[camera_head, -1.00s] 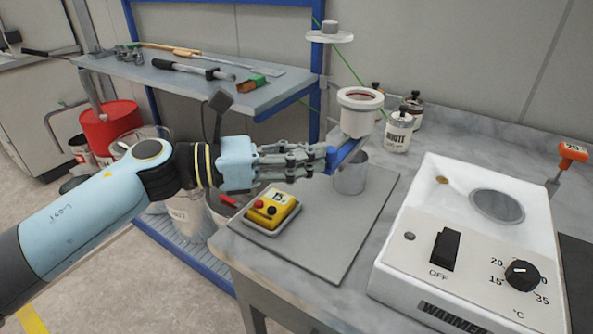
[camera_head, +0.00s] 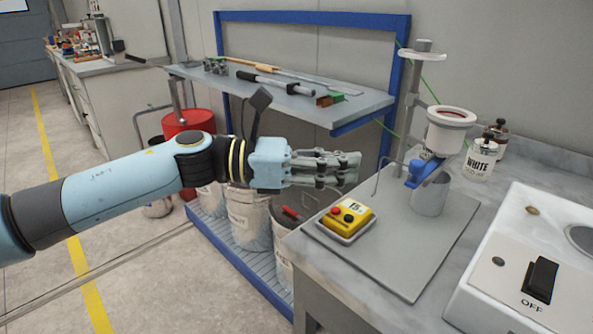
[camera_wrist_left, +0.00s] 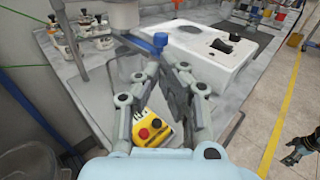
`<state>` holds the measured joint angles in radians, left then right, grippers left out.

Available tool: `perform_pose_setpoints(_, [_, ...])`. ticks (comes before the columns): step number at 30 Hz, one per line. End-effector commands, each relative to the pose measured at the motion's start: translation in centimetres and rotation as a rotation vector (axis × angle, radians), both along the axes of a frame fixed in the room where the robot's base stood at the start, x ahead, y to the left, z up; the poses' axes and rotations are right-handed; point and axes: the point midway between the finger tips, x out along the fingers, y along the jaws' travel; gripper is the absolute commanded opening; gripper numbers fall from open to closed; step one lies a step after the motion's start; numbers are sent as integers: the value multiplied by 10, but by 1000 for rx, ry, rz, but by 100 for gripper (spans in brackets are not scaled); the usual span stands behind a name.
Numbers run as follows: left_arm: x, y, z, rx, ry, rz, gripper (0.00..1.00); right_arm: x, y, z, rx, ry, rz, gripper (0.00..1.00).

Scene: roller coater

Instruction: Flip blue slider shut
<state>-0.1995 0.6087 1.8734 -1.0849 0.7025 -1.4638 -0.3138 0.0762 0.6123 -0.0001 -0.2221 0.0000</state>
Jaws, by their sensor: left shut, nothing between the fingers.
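The blue slider (camera_head: 426,170) is a blue block under the white cup (camera_head: 452,130) on the stand, above a grey metal can (camera_head: 430,200). Its blue end also shows in the left wrist view (camera_wrist_left: 160,40). My left gripper (camera_head: 352,166) is shut and empty, left of the slider with a clear gap between them. Its fingers (camera_wrist_left: 167,68) also show in the left wrist view, pointing towards the slider side. A dark gripper-like part (camera_wrist_left: 300,150), perhaps my right gripper, is at that view's right edge; its jaws are unclear.
A yellow button box (camera_head: 346,218) sits on the grey plate (camera_head: 395,255) below my left gripper. A white heater box (camera_head: 530,270) stands at the right. A shelf (camera_head: 280,95) with tools is behind my arm.

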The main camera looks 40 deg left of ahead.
Motion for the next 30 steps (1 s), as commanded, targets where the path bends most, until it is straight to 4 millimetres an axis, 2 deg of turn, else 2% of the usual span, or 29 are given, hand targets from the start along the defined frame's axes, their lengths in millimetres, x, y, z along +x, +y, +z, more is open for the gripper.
perform_pose_setpoints(3, [-14, 15, -2, 5, 6, -3, 0, 21, -3, -4, -3, -29, 2, 93])
perform_pose_setpoints(6, [-24, 26, -1, 5, 7, -4, 0, 30, -3, -5, -3, -44, 3, 93])
perform_pose_setpoints(15, [-38, 44, 3, 0, 3, -1, 0, 17, -3, -1, -3, -24, 2, 93])
perform_pose_setpoints(20, [-39, 45, 3, 0, 1, 0, 0, 10, -3, -1, -4, -15, 2, 93])
perform_pose_setpoints(30, [-39, 45, 3, -1, 1, 0, 0, 14, -3, -1, -4, -20, 2, 93])
